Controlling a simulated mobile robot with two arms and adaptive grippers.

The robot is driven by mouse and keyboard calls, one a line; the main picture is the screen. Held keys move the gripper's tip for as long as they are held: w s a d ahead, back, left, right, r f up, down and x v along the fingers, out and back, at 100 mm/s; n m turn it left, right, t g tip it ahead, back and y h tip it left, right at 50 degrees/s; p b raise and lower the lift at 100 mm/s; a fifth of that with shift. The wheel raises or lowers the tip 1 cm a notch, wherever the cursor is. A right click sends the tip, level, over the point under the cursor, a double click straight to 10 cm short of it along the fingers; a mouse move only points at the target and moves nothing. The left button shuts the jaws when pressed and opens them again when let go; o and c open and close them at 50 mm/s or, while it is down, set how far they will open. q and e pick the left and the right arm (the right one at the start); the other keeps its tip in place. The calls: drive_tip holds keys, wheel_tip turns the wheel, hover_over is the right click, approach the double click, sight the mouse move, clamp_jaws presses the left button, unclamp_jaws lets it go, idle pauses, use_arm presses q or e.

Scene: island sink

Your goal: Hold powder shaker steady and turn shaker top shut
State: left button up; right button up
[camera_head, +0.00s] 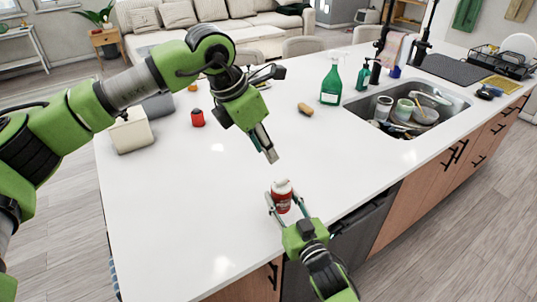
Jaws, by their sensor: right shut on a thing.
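The powder shaker (283,203) is a small red container with a pale top, standing upright near the front edge of the white island counter. My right gripper (284,196) comes in from below and is shut on its body, one finger on each side. The shaker's top is uncovered. My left gripper (268,154) is above and behind the shaker, clear of it, with its fingers pointing down. Its fingers overlap from this side, so I cannot tell how far apart they are. It appears empty.
A sink (408,110) with several dishes is at the right. A red can-like object (197,118) and white box (130,131) stand left. The counter around the shaker is clear.

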idle(0.3)
drive_tip(key=o, duration=1.3)
